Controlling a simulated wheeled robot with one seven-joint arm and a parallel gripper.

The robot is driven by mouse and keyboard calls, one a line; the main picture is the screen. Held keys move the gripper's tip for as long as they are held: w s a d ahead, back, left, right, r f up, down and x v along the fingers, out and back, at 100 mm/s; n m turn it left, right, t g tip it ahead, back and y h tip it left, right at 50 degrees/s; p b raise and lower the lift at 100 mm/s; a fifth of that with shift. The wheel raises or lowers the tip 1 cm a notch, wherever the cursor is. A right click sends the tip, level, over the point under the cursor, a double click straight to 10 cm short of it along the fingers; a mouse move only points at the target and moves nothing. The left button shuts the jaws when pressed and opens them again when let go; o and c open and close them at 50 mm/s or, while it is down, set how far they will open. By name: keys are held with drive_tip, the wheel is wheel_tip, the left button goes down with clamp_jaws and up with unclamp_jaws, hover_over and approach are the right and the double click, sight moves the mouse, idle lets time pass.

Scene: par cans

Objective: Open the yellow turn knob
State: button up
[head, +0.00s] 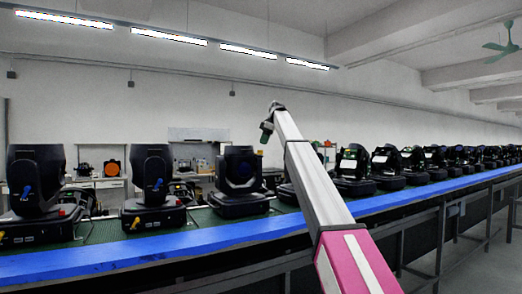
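The two left lamps carry small blue parts. My arm reaches up from the lower right. Its end, with my gripper (266,131), hangs small and dark above and to the right of the middle lamp, seemingly apart from it. Its fingers are too small to read.
The bench's blue front edge (150,251) runs across the view, with a green top behind it. More lamps (355,165) line the bench to the right, partly behind my arm. An orange round object (112,168) sits at the back.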

sight(259, 152)
drive_tip(key=x, duration=0.4)
drive_tip(key=shift+a+f, duration=0.1)
drive_tip(key=shift+f, duration=0.2)
clamp_jaws()
